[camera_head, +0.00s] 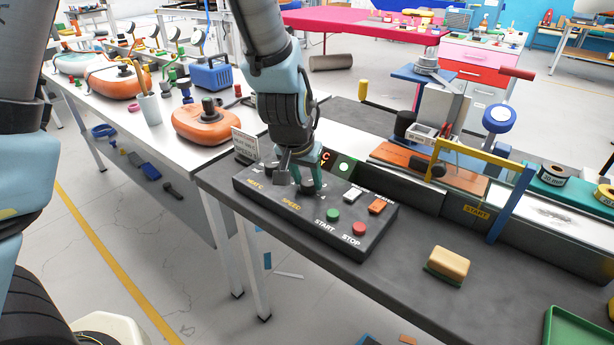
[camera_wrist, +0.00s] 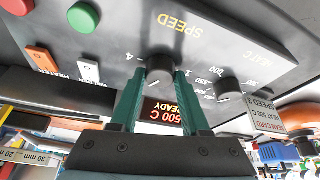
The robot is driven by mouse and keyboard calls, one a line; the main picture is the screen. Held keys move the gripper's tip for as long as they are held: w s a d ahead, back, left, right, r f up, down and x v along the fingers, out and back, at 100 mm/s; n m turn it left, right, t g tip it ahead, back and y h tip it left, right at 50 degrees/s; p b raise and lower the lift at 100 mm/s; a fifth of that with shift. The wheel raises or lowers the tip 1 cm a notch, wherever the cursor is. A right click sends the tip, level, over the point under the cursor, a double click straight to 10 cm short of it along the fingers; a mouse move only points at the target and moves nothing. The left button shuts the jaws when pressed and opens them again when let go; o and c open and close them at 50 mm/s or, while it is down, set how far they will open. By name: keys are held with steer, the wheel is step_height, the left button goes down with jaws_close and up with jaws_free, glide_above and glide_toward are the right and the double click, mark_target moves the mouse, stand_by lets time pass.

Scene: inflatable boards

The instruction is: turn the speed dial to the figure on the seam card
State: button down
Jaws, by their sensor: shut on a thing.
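A figure 4 shows beside the dial in the wrist view; fingers hide most other figures. A pale mark shows on the dial's edge, but I cannot tell which figure it meets. The seam card (camera_wrist: 266,118) stands behind the panel and seems to read heat 500 C, speed 3.
The heat dial (camera_wrist: 230,89) is close beside my fingers. The display (camera_wrist: 162,112) reads 500 C READY. Green START (camera_head: 333,215) and red STOP (camera_head: 358,229) buttons and two rocker switches lie to the right. A yellow-and-blue frame (camera_head: 480,165) rises further right.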

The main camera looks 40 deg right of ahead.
steer(key=shift+c, duration=1.9)
jaws_free()
steer(key=shift+r, duration=0.1)
steer(key=v, duration=1)
steer(key=shift+a+r+p, duration=0.2)
steer(key=shift+r+p, duration=0.05)
steer(key=shift+p, duration=0.05)
